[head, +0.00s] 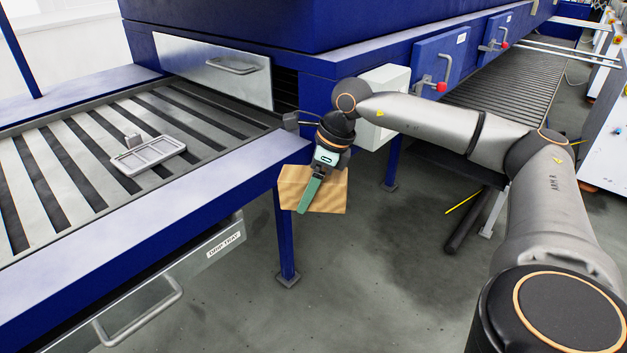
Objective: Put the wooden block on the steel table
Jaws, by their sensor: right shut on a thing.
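The wooden block (334,193) is light brown and held in my right gripper (309,194). The gripper's green finger lies across the block's face, and the jaws are shut on it. The block hangs just right of the near-right corner of the slatted steel table (205,128), in front of the blue machine. The floor shows below it. The table has pale steel slats with dark gaps and a blue frame. My left gripper is not in view.
A drawer labelled drip tray (190,275) juts below the table's front. A white box (384,95) sits behind my right arm.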

